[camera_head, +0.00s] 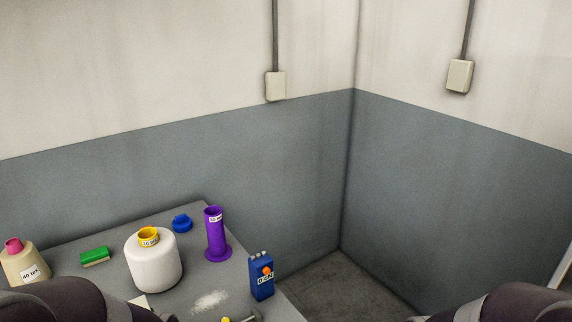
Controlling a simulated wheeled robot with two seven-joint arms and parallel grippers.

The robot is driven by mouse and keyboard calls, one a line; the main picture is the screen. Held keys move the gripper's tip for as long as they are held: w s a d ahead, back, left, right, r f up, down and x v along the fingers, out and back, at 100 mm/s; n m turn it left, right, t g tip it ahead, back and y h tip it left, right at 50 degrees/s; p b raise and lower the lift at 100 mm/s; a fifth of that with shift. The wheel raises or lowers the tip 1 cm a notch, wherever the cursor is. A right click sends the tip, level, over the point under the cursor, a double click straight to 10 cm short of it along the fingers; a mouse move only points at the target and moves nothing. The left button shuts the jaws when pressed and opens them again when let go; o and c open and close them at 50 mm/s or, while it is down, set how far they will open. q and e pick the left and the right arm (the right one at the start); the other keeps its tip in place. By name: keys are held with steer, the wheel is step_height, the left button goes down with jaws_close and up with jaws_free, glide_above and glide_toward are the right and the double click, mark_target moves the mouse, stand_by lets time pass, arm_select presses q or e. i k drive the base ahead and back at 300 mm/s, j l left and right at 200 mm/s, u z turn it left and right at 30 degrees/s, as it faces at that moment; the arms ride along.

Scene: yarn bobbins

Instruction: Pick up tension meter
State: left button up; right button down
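The tension meter appears to be the blue upright device (261,279) at the right edge of the grey table. It has an orange round part, a white label that seems to read in cN, and small grey pegs on top. It stands free, with nothing holding it. Dark rounded parts of my arms show at the bottom left and bottom right corners. Neither gripper is in view.
A white yarn bobbin with a yellow core (153,264), a purple empty bobbin (215,236), a blue cap-like item (182,223), a green brush-like block (95,256) and a beige cone (22,264) stand on the table (192,285). White lint (209,300) lies left of the meter. Floor (335,285) is clear right.

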mark_target(262, 285)
steer(key=i+z, duration=0.45)
steer(key=i, duration=0.5)
